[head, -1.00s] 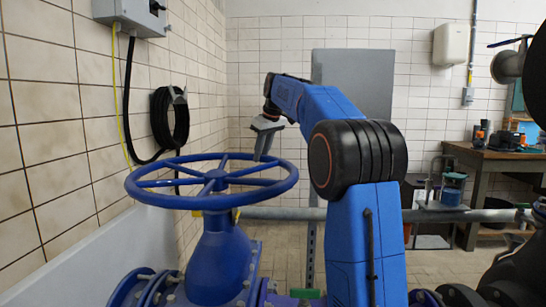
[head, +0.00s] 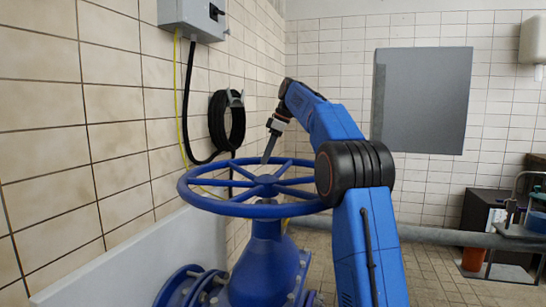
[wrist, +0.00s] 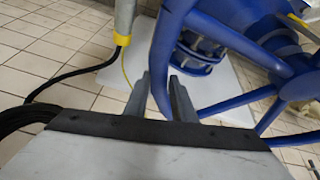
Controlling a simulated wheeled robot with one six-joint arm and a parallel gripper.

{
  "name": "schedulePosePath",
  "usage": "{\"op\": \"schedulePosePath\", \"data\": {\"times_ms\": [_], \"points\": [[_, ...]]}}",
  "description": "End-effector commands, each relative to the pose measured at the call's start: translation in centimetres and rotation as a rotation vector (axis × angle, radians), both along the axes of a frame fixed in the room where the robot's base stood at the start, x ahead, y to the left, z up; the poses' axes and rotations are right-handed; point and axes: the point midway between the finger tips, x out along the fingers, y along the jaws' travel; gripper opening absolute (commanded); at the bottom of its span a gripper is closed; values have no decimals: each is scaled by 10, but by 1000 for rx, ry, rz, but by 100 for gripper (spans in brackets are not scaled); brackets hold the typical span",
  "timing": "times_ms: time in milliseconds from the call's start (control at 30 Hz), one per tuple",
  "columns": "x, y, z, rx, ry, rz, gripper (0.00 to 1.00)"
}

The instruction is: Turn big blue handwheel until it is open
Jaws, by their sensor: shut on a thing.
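The big blue handwheel (head: 205,200) lies nearly level on top of a blue valve body (head: 266,262), its spokes meeting at a central hub. My gripper (head: 268,152) reaches down to the far side of the wheel's rim in the head view. In the wrist view my gripper (wrist: 160,82) has its two grey fingers on either side of the blue rim (wrist: 163,50) and is shut on it. The fingertips are small in the head view, so the contact there is hard to see.
A tiled wall (head: 110,130) runs close on the left, with a grey box (head: 194,16) and a coiled black hose (head: 226,120) on it. A grey panel (head: 422,100) is at the back.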

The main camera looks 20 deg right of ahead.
Motion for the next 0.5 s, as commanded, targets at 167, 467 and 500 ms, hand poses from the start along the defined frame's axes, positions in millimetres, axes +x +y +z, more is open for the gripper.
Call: {"op": "schedulePosePath", "data": {"times_ms": [167,467,500], "points": [[5,14,2,0,-6,64,0],[8,23,2,-1,-6,104,0],[8,23,2,0,-7,105,0]]}}
